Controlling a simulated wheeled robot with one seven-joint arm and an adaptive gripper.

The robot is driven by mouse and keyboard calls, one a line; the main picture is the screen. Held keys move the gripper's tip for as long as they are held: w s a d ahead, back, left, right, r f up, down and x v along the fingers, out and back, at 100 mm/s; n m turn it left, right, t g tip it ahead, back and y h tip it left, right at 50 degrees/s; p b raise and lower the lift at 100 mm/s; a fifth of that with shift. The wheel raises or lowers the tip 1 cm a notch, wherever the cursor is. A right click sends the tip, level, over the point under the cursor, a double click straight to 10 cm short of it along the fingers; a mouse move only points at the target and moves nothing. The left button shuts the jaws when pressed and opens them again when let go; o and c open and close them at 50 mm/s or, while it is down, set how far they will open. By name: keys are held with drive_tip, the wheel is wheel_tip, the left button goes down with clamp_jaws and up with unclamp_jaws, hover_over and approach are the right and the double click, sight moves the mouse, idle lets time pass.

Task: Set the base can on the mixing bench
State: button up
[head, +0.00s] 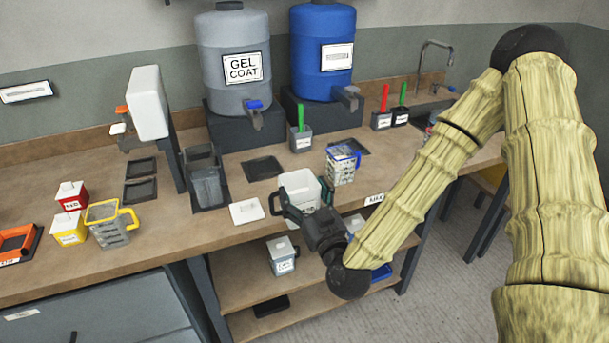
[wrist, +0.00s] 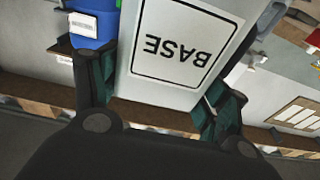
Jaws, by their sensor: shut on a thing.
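The base can (head: 299,186) is a pale square container. In the wrist view its label (wrist: 186,45) reads BASE and appears upside down. My gripper (head: 308,208) is shut on the can, with one finger on each side of it. In the head view the can is over the front part of the mixing bench (head: 225,232), near its edge. I cannot tell whether its bottom touches the bench. A label on the bench's front edge (head: 374,199) is partly legible as MIX. The gripper hides part of the can's lower side.
A blue-rimmed measuring jug (head: 341,166) stands close behind the can to the right. A white square pad (head: 246,211) lies to its left, and a dark pad (head: 262,168) lies behind. The grey gel coat drum (head: 238,60) and blue drum (head: 323,50) stand at the back.

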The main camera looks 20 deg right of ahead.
drive_tip(key=b, duration=0.1)
drive_tip(key=w+b, duration=0.1)
drive_tip(key=shift+w+a+f+b, duration=0.1)
drive_tip(key=shift+a+f+b, duration=0.15)
drive_tip(key=shift+a+b, duration=0.1)
drive_tip(key=shift+w+b, duration=0.25)
drive_tip(key=shift+b, duration=0.55)
drive_tip(key=b, duration=0.3)
drive_tip(key=shift+w, duration=0.3)
drive_tip(key=w+d+f+p, duration=0.1)
drive_tip(key=w+f, duration=0.3)
drive_tip(key=w, duration=0.9)
drive_tip(key=shift+w+d+f+p, duration=0.15)
drive_tip(key=shift+p, duration=0.45)
drive_tip(key=shift+f, duration=0.15)
drive_tip(key=o, duration=1.7)
drive_tip(key=shift+c, duration=0.2)
